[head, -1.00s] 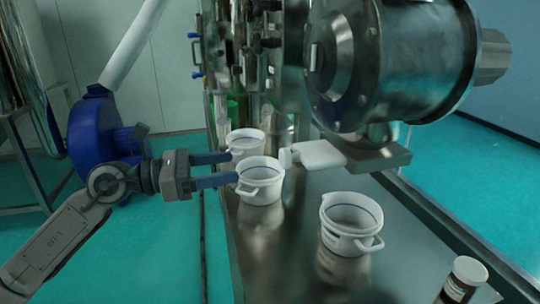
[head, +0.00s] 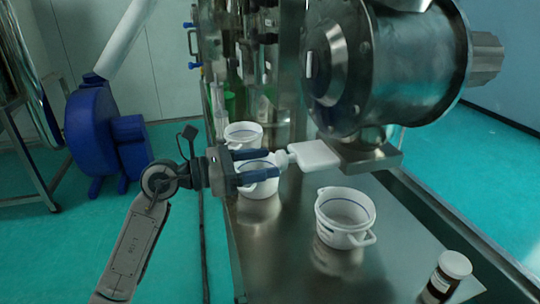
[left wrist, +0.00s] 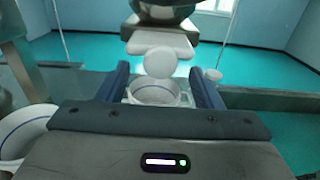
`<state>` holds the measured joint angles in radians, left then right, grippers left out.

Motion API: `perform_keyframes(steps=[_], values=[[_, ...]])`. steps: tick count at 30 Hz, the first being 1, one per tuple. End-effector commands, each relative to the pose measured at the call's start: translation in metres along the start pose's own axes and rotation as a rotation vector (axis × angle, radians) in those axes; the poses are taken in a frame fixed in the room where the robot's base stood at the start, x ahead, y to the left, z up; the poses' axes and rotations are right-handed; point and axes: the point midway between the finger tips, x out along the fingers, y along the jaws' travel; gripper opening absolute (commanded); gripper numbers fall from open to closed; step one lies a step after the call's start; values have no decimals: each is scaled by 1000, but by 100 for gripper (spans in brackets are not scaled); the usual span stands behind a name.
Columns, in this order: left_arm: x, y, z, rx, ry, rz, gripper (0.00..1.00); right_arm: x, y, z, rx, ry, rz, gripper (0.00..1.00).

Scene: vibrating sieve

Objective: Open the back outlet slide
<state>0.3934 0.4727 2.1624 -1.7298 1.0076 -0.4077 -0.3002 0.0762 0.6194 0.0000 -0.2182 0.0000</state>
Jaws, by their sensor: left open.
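The white outlet slide (head: 315,155), a flat plate with a round knob (head: 282,158) at its left end, sits under the large steel drum. In the left wrist view the slide plate (left wrist: 160,42) is straight ahead, with its knob (left wrist: 160,62) facing me. My left gripper (head: 274,163) is open, fingers pointing right. Its fingertips are close to the knob; in the left wrist view the knob shows in line with the gap between the fingers. I cannot tell whether they touch it. My right gripper is not in view.
A white pot (head: 258,185) stands below the left gripper, partly hidden by it. Another pot (head: 243,133) stands behind, and a third (head: 345,218) on the steel table (head: 290,265). A brown bottle with a white cap (head: 447,275) stands at front right.

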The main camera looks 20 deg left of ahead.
Motion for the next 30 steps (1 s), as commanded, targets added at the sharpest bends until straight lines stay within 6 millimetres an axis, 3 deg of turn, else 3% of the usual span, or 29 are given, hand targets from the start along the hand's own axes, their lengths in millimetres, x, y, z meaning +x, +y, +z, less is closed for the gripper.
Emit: perform_keyframes(steps=[7, 19, 28, 30], values=[[18, 0, 1, -2, -1, -1, 60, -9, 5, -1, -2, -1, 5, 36], [22, 0, 0, 0, 1, -1, 60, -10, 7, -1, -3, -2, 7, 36], [22, 0, 0, 0, 1, 0, 3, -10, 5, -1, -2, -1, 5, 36], [22, 0, 0, 0, 1, 0, 0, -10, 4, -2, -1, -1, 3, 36]])
